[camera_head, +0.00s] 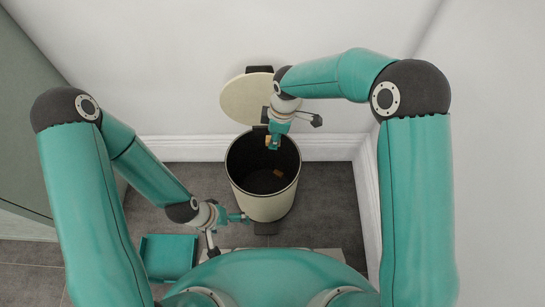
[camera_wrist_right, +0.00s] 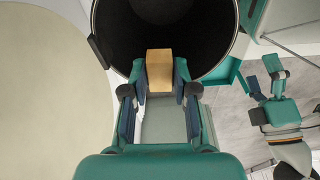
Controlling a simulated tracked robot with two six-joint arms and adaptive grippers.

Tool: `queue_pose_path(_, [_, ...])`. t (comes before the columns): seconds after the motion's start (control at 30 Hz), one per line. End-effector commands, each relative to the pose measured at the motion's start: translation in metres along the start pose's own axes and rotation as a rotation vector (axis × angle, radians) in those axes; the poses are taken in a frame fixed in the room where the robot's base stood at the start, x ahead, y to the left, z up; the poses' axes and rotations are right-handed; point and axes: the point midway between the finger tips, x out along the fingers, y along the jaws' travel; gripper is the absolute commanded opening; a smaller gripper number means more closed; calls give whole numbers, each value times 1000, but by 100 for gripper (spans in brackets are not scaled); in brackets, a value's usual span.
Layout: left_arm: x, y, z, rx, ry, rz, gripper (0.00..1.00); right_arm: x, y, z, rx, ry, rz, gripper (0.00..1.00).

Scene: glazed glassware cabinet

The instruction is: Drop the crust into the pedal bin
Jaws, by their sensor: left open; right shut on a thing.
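The crust (camera_wrist_right: 159,70) is a light brown block between the fingertips of my right gripper (camera_wrist_right: 159,88), which is shut on it. In the head view my right gripper (camera_head: 273,143) points down at the bin's mouth, near the back rim, with a little of the crust showing (camera_head: 267,140). The pedal bin (camera_head: 262,205) is cream and round with a dark inside; its lid (camera_head: 246,98) stands open at the back. My left gripper (camera_head: 238,217) is open and low, beside the bin's front left; whether it touches the bin is unclear.
A small brown piece (camera_head: 278,173) shows inside the bin. A teal tray (camera_head: 168,258) lies on the grey floor left of the bin. The dark pedal (camera_head: 266,228) is at the bin's front foot. White walls stand behind and to the right; a grey-green cabinet (camera_head: 30,120) is at left.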

Motion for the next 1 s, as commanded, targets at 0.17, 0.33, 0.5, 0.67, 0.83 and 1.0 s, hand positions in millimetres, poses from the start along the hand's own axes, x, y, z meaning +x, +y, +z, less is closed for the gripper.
queue_pose_path(0.17, [28,-10,0,0,1,0,100,38,-2,-8,-106,8,-11,14])
queue_pose_path(0.33, [33,-12,0,0,1,0,100,47,-3,-9,-133,9,-14,14])
queue_pose_path(0.5, [43,-16,0,0,1,0,100,61,-3,-7,-131,9,-14,14])
queue_pose_path(0.67, [56,-20,-1,0,1,0,100,80,-3,-4,-130,9,-15,14])
queue_pose_path(0.83, [67,-24,-1,0,0,0,100,95,-3,-2,-130,9,-14,14])
queue_pose_path(1.0, [70,-25,-1,0,0,0,100,100,-2,-1,-129,9,-14,14])
